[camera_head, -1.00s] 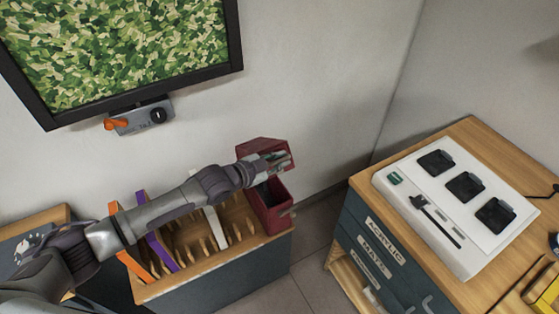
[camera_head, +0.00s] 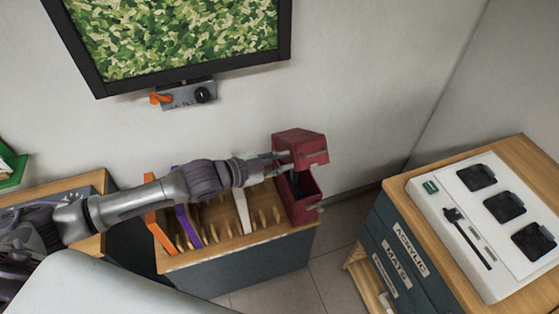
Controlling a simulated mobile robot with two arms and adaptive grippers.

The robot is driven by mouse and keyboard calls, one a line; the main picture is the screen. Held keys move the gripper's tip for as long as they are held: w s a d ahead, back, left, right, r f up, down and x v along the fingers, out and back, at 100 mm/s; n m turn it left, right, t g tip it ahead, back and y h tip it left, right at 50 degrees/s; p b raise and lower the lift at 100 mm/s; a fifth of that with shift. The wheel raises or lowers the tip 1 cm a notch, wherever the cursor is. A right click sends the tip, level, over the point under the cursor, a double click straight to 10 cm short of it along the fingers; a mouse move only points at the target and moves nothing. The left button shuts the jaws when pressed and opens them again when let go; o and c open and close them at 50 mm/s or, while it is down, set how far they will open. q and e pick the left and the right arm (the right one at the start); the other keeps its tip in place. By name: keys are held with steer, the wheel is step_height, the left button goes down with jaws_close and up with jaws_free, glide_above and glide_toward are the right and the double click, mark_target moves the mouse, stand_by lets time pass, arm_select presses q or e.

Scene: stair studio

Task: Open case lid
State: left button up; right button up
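The red case (camera_head: 301,209) stands on the right end of the wooden rack top. Its red lid (camera_head: 300,143) is raised, tilted up above the dark open inside of the case. My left gripper (camera_head: 286,162) reaches in from the left and is at the lid's left side, above the opening. Its two fingers show small and apart from each other, partly against the lid; whether the lid's edge is between them I cannot tell. My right gripper is not in view.
The slotted wooden rack (camera_head: 222,243) holds orange, purple and white upright pieces left of the case. A wall screen (camera_head: 175,45) with a grey switch box (camera_head: 188,95) hangs behind. A drawer cabinet (camera_head: 385,250) carrying a white panel (camera_head: 460,215) stands right, with floor between.

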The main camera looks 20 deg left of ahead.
mark_target(300, 148)
arm_select(q)
steer(key=shift+s+a+r, duration=0.1)
steer(key=shift+s+a, duration=0.15)
steer(key=shift+d, duration=0.1)
steer(key=shift+c, duration=0.9)
steer(key=d+f+m+b, duration=0.1)
steer(key=d+f+m+t+h+b, duration=0.1)
steer(key=d+b, duration=0.1)
steer(key=d+f+m+h+b, duration=0.1)
steer(key=d+b, duration=0.1)
steer(key=shift+s+d+f+m+t, duration=0.1)
steer(key=shift+s+f+m+t, duration=0.1)
steer(key=shift+m+t, duration=0.1)
jaws_close()
steer(key=s+d+f+m+t+y+b, duration=0.2)
steer(key=s+f+m+t+y+b, duration=0.25)
steer(key=f+m+t+b, duration=0.7)
steer(key=w+r+n+g+p, duration=0.1)
steer(key=w+r+n, duration=0.1)
steer(key=w+r, duration=0.6)
steer(key=shift+w+d+r+n, duration=0.35)
steer(key=shift+w+d+r, duration=0.1)
steer(key=shift+w, duration=1.05)
